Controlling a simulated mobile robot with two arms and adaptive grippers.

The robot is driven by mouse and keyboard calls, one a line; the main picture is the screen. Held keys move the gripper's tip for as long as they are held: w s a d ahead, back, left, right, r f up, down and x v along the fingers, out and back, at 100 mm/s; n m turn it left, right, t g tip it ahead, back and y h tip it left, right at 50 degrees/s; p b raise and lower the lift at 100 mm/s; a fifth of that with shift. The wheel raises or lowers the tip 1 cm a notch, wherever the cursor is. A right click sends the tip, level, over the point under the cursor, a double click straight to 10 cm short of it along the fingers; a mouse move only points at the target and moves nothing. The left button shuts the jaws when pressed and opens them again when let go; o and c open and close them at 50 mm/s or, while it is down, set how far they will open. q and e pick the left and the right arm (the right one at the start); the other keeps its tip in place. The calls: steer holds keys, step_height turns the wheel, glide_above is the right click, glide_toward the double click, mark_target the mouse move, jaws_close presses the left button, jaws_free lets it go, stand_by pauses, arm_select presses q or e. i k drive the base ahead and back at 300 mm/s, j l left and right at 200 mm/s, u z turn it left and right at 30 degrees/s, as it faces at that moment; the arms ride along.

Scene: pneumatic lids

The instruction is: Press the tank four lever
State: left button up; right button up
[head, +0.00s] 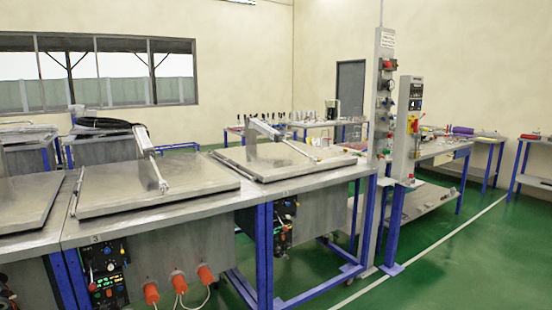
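Neither of my grippers is in view. Several metal tanks stand in a row with flat metal lids, all lying closed. The nearer full lid (155,185) is on the tank marked 3, with a bar-like arm (148,158) across it. The lid to its right (283,157) has a similar arm (264,129); its tank's number is too small to read. A grey post (383,45) at the right end carries a red part (388,65) and several small valve-like fittings (386,104). I cannot tell which of these is the tank four lever.
A second post with a control box (411,93) and a red button (413,125) stands beside the grey post. Control panels (105,274) and orange plugs (151,293) are on the tank fronts. Benches (440,152) stand behind. Green floor (460,270) is clear at right.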

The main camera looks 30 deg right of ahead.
mark_target(285, 229)
steer(key=i+l+z, duration=0.25)
steer(key=i, duration=0.6)
steer(key=i+j+z, duration=0.1)
steer(key=i+z, duration=0.15)
steer(key=i, duration=0.6)
steer(key=i+j+z, duration=0.25)
steer(key=i, duration=0.6)
steer(key=l, duration=0.1)
